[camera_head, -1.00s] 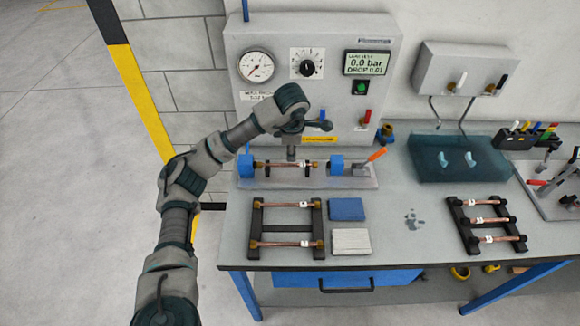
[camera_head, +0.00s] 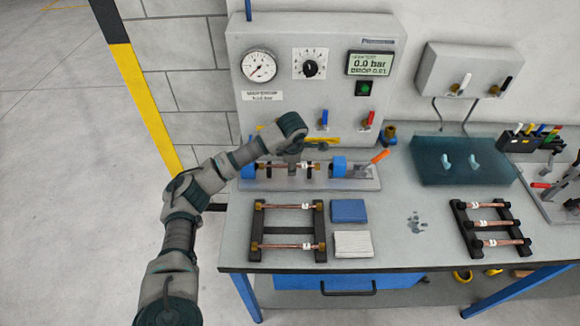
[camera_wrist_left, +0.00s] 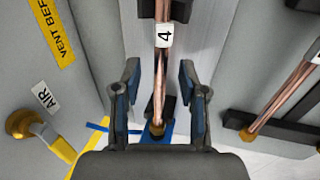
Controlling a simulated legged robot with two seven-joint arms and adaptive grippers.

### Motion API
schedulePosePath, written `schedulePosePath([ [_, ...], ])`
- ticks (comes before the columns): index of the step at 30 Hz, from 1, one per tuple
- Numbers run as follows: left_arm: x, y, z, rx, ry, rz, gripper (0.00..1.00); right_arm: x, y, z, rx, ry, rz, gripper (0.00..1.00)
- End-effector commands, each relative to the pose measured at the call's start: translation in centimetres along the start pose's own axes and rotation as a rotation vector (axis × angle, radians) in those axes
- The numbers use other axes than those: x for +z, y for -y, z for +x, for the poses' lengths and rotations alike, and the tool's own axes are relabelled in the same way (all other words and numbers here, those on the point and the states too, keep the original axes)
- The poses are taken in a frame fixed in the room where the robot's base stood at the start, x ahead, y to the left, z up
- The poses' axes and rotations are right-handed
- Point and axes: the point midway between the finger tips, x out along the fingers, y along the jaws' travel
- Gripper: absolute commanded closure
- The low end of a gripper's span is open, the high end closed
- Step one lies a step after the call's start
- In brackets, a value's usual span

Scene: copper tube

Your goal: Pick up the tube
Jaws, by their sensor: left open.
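A copper tube (camera_head: 308,163) with brass ends lies in the test fixture (camera_head: 350,185) below the grey panel. In the left wrist view the copper tube (camera_wrist_left: 160,85) carries a label "4" and runs between my two fingers. My left gripper (camera_wrist_left: 159,72) is open, one finger on each side of the tube, with gaps to it. In the head view my left gripper (camera_head: 292,160) is just above the tube, and my wrist hides part of the fixture. My right gripper is not in view.
A black rack (camera_head: 288,228) with copper tubes stands in front, next to a blue pad (camera_head: 347,210) and a white pad (camera_head: 352,244). Another tube rack (camera_head: 465,215) is at the right. The grey test panel (camera_head: 315,100) rises close behind my gripper.

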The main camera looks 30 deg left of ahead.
Motion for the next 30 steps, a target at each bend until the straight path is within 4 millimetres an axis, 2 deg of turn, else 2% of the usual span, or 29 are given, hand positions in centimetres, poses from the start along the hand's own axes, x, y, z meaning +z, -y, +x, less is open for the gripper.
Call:
schedulePosePath([
  [1,0.0,0.0,0.0,0.0,0.0,0.0,0.58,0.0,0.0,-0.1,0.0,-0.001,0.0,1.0],
  [6,0.0,0.0,0.0,0.0,0.0,0.0,1.0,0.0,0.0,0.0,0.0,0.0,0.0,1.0],
  [20,0.1,-0.1,-0.5,0.002,0.001,0.0,1.0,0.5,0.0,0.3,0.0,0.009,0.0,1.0],
  [23,0.1,-0.4,-1.3,0.003,0.002,-0.001,1.0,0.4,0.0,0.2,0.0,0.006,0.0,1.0],
  [28,0.1,-1.1,-3.8,0.005,0.003,-0.001,1.0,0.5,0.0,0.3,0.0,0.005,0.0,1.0],
  [30,0.9,0.3,-4.0,0.002,0.001,0.007,1.0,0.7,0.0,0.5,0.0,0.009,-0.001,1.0],
])
